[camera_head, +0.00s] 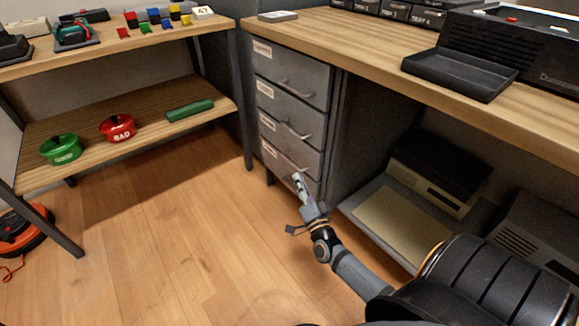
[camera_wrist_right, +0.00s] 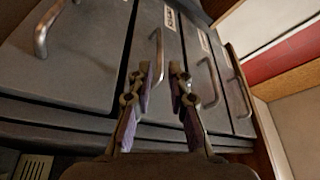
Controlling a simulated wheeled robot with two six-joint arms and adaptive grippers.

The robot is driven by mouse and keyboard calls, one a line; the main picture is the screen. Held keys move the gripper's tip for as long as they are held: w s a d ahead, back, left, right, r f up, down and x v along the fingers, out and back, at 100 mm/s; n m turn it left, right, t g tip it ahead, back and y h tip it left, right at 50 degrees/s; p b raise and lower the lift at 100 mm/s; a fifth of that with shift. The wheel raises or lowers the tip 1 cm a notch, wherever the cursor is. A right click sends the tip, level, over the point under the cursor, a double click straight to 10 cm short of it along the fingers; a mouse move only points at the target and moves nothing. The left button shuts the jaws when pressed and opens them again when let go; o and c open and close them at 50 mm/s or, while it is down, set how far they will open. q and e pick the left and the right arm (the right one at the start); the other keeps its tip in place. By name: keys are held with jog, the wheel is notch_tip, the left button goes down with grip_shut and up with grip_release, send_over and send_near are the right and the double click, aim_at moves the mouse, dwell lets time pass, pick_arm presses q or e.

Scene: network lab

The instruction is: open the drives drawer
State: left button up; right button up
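A grey drawer cabinet (camera_head: 290,74) stands under the desk's left end, its visible drawers shut. Each drawer has a bar handle and a small white label, too small to read, so I cannot tell which is the drives drawer. My right gripper (camera_head: 299,182) is in front of the lower drawers, close to the lowest visible handle (camera_head: 297,171). Another handle (camera_wrist_right: 42,28) is further left. My left gripper is not in view.
The wooden desktop (camera_head: 380,42) holds a black device (camera_head: 490,50) and a grey drive-like box (camera_head: 278,16). The wooden floor (camera_head: 180,240) before the cabinet is clear.

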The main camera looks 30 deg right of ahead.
aim_at(291, 162)
jog(key=b+x, duration=0.2)
jog(key=x, duration=0.6)
jog(key=shift+w, duration=0.3)
grip_shut()
